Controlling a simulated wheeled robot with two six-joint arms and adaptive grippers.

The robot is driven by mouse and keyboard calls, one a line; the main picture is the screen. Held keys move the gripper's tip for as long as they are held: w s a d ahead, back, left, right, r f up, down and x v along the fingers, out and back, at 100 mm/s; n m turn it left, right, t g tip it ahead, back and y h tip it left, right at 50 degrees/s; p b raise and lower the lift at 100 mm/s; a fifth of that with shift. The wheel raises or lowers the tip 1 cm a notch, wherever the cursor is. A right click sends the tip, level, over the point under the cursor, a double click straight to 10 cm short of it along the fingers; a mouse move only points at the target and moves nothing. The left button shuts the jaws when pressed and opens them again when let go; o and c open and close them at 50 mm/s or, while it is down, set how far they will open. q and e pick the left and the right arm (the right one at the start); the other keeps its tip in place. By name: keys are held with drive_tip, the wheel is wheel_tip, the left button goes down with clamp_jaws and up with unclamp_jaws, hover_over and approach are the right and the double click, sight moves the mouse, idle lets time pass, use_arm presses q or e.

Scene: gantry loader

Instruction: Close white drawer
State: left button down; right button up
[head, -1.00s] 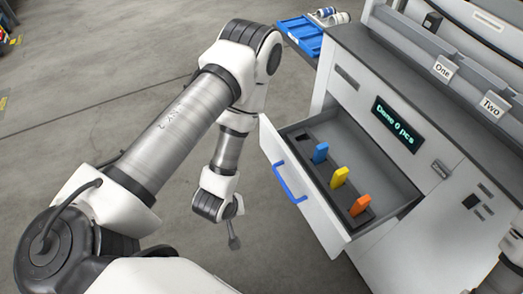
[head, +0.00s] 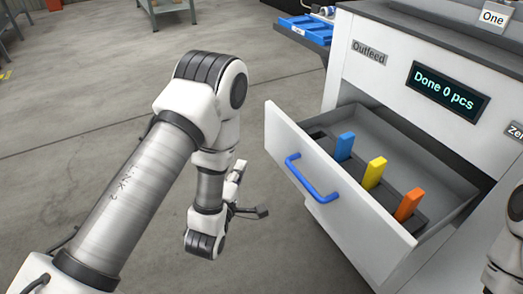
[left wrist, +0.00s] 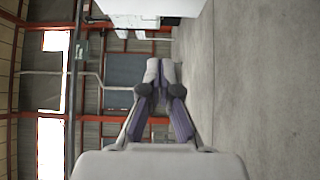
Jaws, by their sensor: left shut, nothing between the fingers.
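The white drawer (head: 360,218) of the machine is pulled out, with a blue bar handle (head: 310,182) on its front. A blue, a yellow and an orange block stand in a dark holder inside it. My left gripper (head: 255,211) is shut and empty, to the left of the drawer front and apart from the handle. Its fingers (left wrist: 158,80) also show together in the left wrist view, with nothing between them. My right gripper is out of view; only part of my right arm shows at the right edge.
The white machine (head: 370,85) carries an "Outfeed" label and a display reading "Done 0 pcs". A blue tray (head: 305,30) sticks out at its far left side. Grey floor is clear around my left arm. Tables stand at the far upper left.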

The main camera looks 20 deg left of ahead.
use_arm(q)
drive_tip(key=w+r+p, duration=0.1)
approach(267, 134)
drive_tip(key=w+a, duration=0.3)
drive_tip(key=shift+w+d+b, duration=0.15)
drive_tip(key=shift+w+d, duration=0.4)
drive_tip(key=shift+w, duration=0.25)
drive_tip(key=shift+w+d+b, duration=0.15)
drive_tip(key=shift+w+d, duration=0.4)
drive_tip(key=shift+w, duration=0.2)
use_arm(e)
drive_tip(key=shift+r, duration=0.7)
use_arm(q)
drive_tip(key=shift+w, duration=0.15)
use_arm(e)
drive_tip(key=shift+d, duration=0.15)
